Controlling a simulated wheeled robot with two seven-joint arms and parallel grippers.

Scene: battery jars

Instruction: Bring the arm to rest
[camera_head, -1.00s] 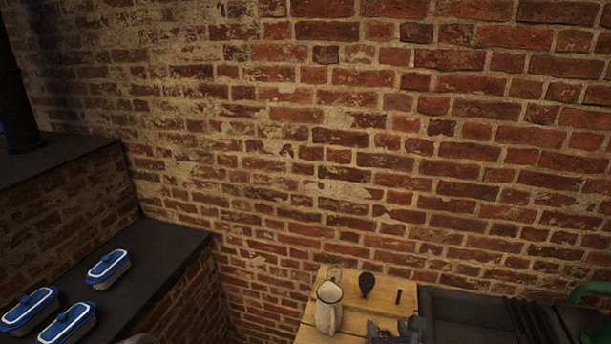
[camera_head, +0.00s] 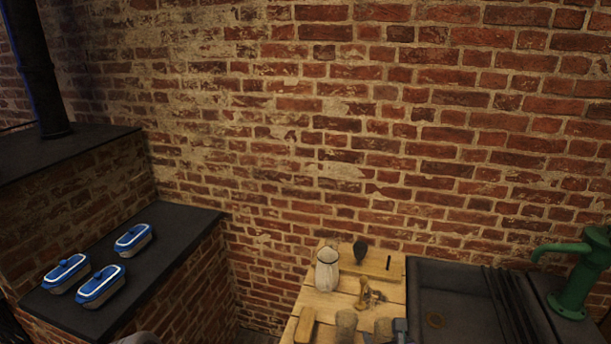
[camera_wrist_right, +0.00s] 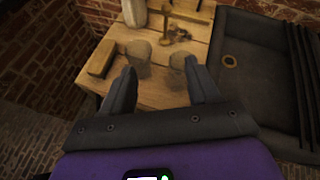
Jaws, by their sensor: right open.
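The tabletop lies beyond the fingertips. Two small brownish jars (camera_wrist_right: 139,52) stand on the table beyond the fingers; the right one is close to the right fingertip in the picture, and I cannot tell whether they touch. My left gripper is not visible.
A pale jug (camera_head: 327,270), a small brown object (camera_head: 369,295) and a wooden block (camera_head: 305,325) are on the table. A dark sink (camera_head: 455,285) and green pump (camera_head: 580,270) are at right. Several blue-lidded dishes (camera_head: 133,238) sit on a dark ledge at left. A brick wall stands behind.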

